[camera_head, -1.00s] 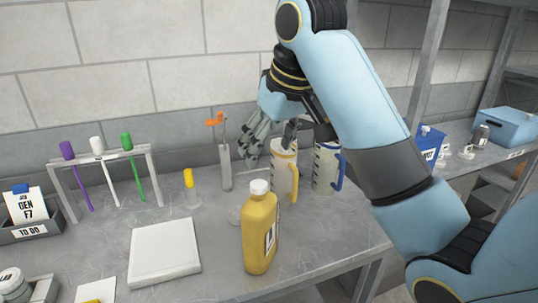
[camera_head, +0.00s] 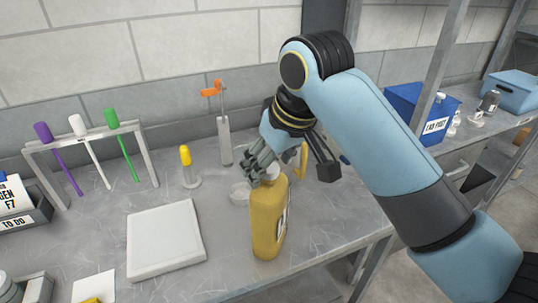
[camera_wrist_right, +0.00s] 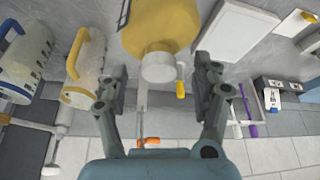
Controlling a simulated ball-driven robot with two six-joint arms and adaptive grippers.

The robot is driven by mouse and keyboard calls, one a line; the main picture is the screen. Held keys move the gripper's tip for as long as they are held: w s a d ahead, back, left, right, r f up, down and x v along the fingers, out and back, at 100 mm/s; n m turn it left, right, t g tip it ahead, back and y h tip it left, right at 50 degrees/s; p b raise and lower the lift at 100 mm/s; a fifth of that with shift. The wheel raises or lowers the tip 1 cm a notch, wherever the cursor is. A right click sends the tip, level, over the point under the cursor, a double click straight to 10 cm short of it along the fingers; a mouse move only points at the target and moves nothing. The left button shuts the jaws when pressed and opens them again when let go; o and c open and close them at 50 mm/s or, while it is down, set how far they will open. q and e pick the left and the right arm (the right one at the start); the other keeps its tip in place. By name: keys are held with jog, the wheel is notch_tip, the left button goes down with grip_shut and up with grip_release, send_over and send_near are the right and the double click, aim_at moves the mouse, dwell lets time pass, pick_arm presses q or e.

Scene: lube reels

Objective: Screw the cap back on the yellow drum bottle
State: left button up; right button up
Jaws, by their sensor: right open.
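The yellow drum bottle (camera_head: 266,220) stands upright near the bench's front edge; its top shows in the right wrist view (camera_wrist_right: 160,25). A white cap (camera_wrist_right: 158,68) sits on its neck; I cannot tell how tightly. In the head view the cap (camera_head: 269,172) is partly hidden by my fingers. My right gripper (camera_head: 292,168) is open at the bottle's top. In the wrist view its fingers (camera_wrist_right: 160,76) stand on either side of the cap, with gaps. My left gripper is not in view.
A yellow-topped stick (camera_head: 186,165), an orange-handled tool (camera_head: 224,140) and a rack (camera_head: 90,150) of coloured rods stand behind.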

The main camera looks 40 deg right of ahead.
jog(key=shift+c, duration=0.5)
jog(key=c, duration=1.1)
jog(key=m+h, duration=0.1)
jog(key=m, duration=0.2)
jog(key=shift+a, duration=0.2)
jog(key=shift+a+m+h, duration=0.1)
jog(key=shift+m+h, duration=0.3)
jog(key=shift+m, duration=0.7)
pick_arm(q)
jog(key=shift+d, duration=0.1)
